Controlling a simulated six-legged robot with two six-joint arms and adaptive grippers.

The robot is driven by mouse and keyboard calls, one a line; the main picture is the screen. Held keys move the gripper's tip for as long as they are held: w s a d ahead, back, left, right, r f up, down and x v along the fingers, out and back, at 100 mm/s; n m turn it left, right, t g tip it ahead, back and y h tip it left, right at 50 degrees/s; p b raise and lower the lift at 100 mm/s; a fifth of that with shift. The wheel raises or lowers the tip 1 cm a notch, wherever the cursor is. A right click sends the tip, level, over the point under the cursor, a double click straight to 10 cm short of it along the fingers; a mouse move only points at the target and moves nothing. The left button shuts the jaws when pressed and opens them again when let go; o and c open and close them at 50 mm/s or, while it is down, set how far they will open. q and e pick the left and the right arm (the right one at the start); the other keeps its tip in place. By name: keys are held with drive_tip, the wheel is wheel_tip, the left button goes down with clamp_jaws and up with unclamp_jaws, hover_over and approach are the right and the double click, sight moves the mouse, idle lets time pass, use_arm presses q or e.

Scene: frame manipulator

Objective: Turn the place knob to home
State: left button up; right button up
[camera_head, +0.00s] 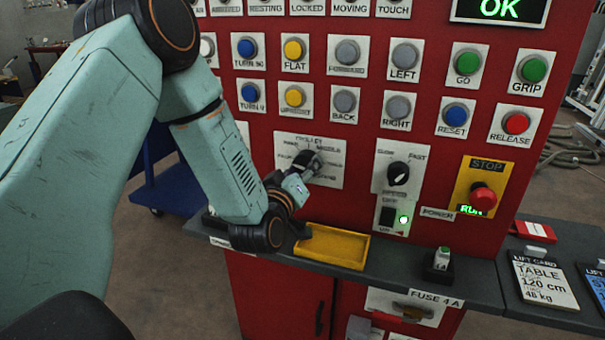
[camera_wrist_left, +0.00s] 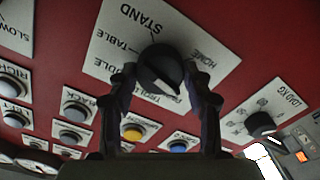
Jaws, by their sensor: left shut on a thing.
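The place knob (camera_wrist_left: 160,70) is a round black knob on a white plate (camera_wrist_left: 215,62) on the red panel. My left gripper (camera_wrist_left: 165,82) is shut on the knob, with one dark finger on each side. A pale mark shows on the knob's lower side between the fingers; which label it points to I cannot tell. In the head view the knob (camera_head: 302,158) is partly covered by my left gripper (camera_head: 312,168). My right gripper is not in view.
Rows of coloured push buttons sit above the knob. A speed knob (camera_head: 398,173) and a red stop button (camera_head: 482,197) are to its right. A yellow tray (camera_head: 335,247) lies on the grey ledge below. In the wrist view a LOAD KG knob (camera_wrist_left: 260,124) is at right.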

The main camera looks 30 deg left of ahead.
use_arm(q)
drive_tip(key=n+b, duration=0.5)
drive_tip(key=n, duration=0.6)
drive_tip(key=shift+d+f+b, duration=0.1)
drive_tip(key=shift+b, duration=0.2)
drive_tip(key=shift+n, duration=0.3)
drive_tip(key=o, duration=1.2)
drive_tip(key=shift+c, duration=0.2)
drive_tip(key=v, duration=0.7)
drive_tip(key=shift+s, duration=0.25)
